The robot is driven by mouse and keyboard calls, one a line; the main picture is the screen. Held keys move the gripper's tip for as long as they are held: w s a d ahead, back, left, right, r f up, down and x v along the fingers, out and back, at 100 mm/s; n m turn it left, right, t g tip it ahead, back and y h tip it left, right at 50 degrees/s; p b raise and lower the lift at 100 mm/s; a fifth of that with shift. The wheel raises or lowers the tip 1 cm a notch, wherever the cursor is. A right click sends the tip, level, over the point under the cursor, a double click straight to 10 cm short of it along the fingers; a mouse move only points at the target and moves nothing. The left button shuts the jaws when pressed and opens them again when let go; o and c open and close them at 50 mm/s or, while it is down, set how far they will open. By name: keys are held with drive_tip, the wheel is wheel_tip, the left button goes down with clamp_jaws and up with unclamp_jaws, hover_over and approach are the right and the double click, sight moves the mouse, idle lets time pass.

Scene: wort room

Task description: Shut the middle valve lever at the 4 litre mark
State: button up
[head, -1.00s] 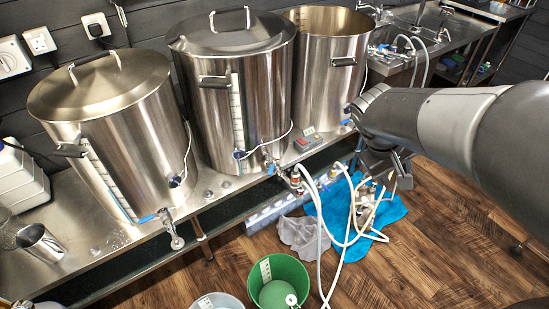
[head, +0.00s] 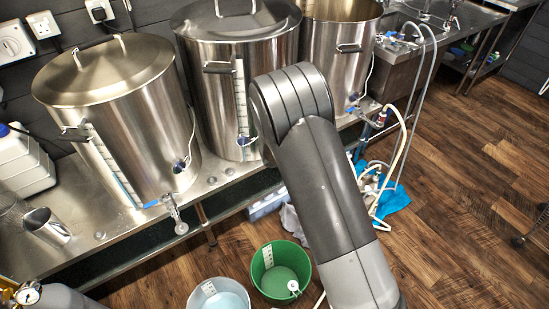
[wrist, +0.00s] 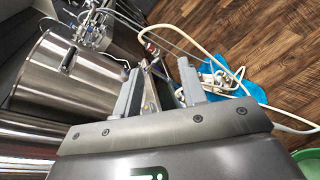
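The middle kettle (head: 222,100) is a tall steel pot with a lid and a white level scale on its front. Its valve and lever are hidden behind my arm in the head view, and I cannot make out the lever in the wrist view. A green bucket (head: 258,270) on the floor has a white scale inside and some liquid. Its marks are too small to read. My gripper (wrist: 157,80) shows in the wrist view with its two fingers apart. A dark part shows between them; I cannot tell whether it is touched. The head view hides my gripper.
The left kettle (head: 115,120) has a blue-handled tap at the bench front. The right kettle (head: 335,60) has hoses (head: 400,135) reaching a blue cloth (head: 393,200) on the floor. A grey bucket (head: 195,298) stands beside the green one.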

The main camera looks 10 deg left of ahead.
drive_tip(key=a+f+n+t+y, duration=0.8)
drive_tip(key=a+f+n+y, duration=0.5)
drive_tip(key=a+f, duration=0.85)
drive_tip(key=w, duration=0.3)
drive_tip(key=w+d+f+n+h, duration=0.1)
drive_tip(key=w, duration=0.2)
drive_tip(key=w+d+n+h, duration=0.1)
drive_tip(key=w, duration=0.3)
drive_tip(key=shift+f, duration=0.3)
drive_tip(key=shift+s, duration=0.1)
clamp_jaws()
